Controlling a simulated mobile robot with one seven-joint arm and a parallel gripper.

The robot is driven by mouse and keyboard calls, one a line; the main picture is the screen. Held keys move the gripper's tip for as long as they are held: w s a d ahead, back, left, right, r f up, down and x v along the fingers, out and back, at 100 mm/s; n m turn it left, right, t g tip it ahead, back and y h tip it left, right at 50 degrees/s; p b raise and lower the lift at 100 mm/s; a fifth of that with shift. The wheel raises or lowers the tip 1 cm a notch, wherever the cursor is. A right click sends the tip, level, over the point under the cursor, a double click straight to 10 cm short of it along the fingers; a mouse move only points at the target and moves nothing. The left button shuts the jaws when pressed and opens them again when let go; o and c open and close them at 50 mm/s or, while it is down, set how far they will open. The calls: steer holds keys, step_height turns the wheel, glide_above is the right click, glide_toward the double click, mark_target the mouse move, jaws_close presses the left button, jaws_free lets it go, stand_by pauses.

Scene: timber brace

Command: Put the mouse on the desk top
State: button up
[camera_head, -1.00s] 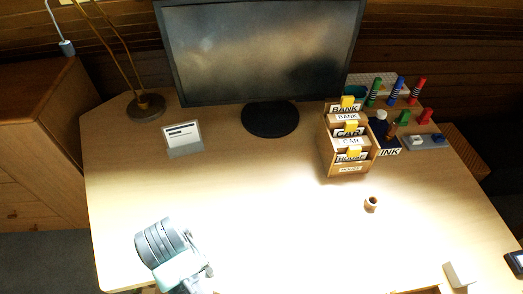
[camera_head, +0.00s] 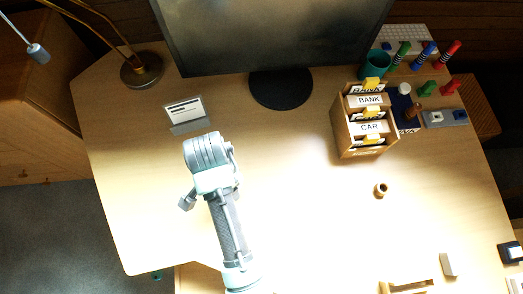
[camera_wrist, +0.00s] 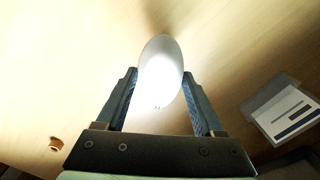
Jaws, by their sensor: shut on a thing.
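The white mouse (camera_wrist: 160,62) is in the wrist view, upright between the two fingers of my gripper (camera_wrist: 163,92), which is shut on it. Strong light washes out its lower part. Behind it is the pale wooden desk top (camera_wrist: 60,70). I cannot tell how far the mouse is above it.
A card stand (camera_head: 187,113) is just beyond my arm, also in the wrist view (camera_wrist: 285,112). The monitor (camera_head: 270,35) stands at the back. A card box (camera_head: 340,130) and a small wooden ring (camera_head: 381,190) are to the right. The front middle of the desk is clear.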

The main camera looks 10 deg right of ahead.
steer(key=s+a+r+m+p, duration=0.1)
steer(key=s+r+m+p, duration=0.1)
steer(key=m, duration=0.1)
steer(key=s+a+r+m+p, duration=0.1)
steer(key=m, duration=0.1)
steer(key=shift+a+p, duration=0.3)
steer(key=shift+p, duration=0.1)
steer(key=m, duration=0.1)
steer(key=s+a+m+p, duration=0.1)
steer(key=m, duration=0.1)
steer(key=shift+s+r, duration=0.2)
steer(key=shift+f, duration=0.1)
step_height(320, 180, down, 10)
steer(key=shift+r, duration=0.1)
steer(key=shift+f+b, duration=0.2)
steer(key=shift+b, duration=0.1)
steer(key=o, duration=1.4)
